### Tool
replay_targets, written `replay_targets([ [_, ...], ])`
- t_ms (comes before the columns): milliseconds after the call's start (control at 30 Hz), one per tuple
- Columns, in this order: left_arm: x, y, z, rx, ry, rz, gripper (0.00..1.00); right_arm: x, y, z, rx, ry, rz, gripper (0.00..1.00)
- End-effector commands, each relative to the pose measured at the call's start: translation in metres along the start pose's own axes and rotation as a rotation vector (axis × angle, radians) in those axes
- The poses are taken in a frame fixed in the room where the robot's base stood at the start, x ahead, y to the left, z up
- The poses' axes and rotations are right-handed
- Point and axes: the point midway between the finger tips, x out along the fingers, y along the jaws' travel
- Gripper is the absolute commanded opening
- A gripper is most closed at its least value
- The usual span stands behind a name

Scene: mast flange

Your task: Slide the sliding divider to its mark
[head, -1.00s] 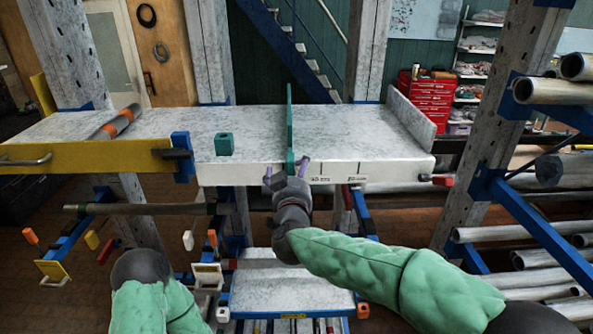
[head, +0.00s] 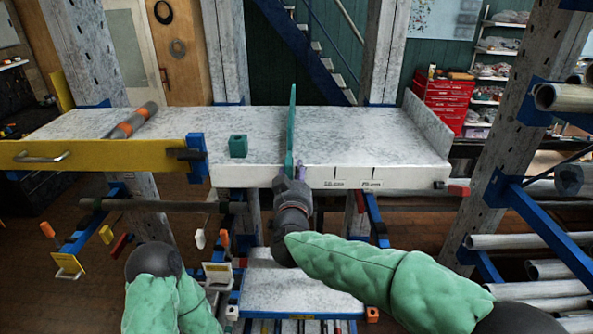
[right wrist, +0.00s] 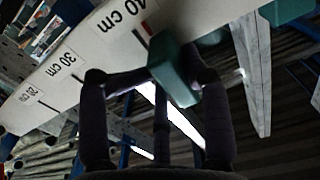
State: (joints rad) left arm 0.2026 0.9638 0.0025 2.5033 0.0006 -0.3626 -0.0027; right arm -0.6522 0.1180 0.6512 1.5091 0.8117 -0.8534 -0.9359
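The sliding divider (head: 291,130) is a thin teal upright plate standing across the pale shelf (head: 350,130). Its teal front block (right wrist: 176,72) shows in the right wrist view. My right gripper (head: 290,174) is at the shelf's front edge with its fingertips in on both sides of that block; it appears shut on it. The front edge carries a scale with 20, 30 and 40 cm labels. A short red mark (right wrist: 141,39) beside the 40 cm label is just left of the block in the wrist view. In the head view this mark is hidden. My left gripper is out of view.
A small teal block (head: 238,146) and a grey tube with orange bands (head: 133,121) lie on the shelf left of the divider. A yellow panel with a handle (head: 95,155) fronts the left end. An upright end plate (head: 428,122) closes the right end.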

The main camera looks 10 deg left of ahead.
Motion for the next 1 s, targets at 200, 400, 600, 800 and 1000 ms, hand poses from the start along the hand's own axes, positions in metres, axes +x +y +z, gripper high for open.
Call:
replay_targets([
  [200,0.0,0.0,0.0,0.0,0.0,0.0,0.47,0.0,0.0,0.0,0.0,0.0,0.0,0.45],
  [400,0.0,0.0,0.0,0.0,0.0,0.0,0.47,-0.002,0.001,-0.003,0.002,0.004,0.001,0.45],
  [600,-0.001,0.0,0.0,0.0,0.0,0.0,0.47,-0.015,0.0,-0.004,0.002,0.005,0.0,0.45],
  [800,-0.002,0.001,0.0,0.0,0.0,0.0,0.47,-0.029,0.001,-0.004,0.003,0.005,0.001,0.45],
  [1000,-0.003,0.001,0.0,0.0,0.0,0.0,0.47,-0.043,0.001,-0.004,0.002,0.006,0.001,0.45],
])
